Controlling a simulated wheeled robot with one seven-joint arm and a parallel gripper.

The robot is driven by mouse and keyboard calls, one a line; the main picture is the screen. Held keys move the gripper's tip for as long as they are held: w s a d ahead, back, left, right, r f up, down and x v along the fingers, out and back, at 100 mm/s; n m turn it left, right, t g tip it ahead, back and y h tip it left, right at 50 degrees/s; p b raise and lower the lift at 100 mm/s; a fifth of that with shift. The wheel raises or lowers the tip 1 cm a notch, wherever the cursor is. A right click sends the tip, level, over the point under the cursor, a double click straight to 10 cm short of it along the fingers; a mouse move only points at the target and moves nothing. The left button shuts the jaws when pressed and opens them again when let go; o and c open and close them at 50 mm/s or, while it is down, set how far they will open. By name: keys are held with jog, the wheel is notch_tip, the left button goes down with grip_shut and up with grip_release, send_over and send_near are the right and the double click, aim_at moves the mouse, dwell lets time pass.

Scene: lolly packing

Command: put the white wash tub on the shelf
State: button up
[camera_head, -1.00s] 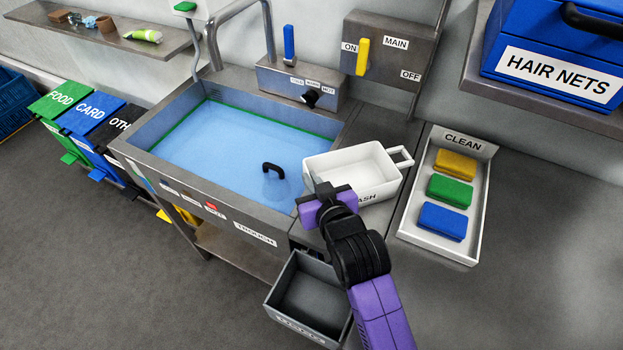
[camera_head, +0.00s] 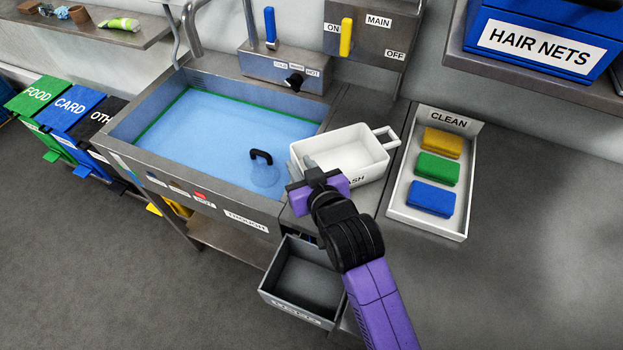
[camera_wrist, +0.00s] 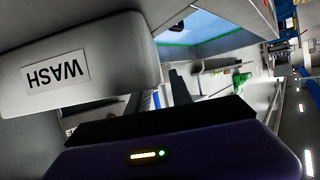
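The white wash tub (camera_head: 372,172) stands upright on the metal counter, right of the sink, with its loop handle at the far right. Its WASH label is partly hidden by my gripper. My gripper (camera_head: 303,166) is at the tub's near left corner, with its fingers apart and nothing seen between them. In the wrist view the tub (camera_wrist: 110,50) fills the upper left, label upside down, close to my gripper (camera_wrist: 165,95); contact cannot be told. One shelf (camera_head: 545,82) is at the upper right; another (camera_head: 135,38) is at the upper left.
A blue HAIR NETS box (camera_head: 540,20) stands on the right shelf. A CLEAN tray (camera_head: 398,207) with sponges is right of the tub. The water-filled sink (camera_head: 225,140) is left, and a grey open drawer (camera_head: 305,280) juts out below. The left shelf holds small pots and a tube.

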jog(key=b+v, duration=0.1)
jog(key=v, duration=1)
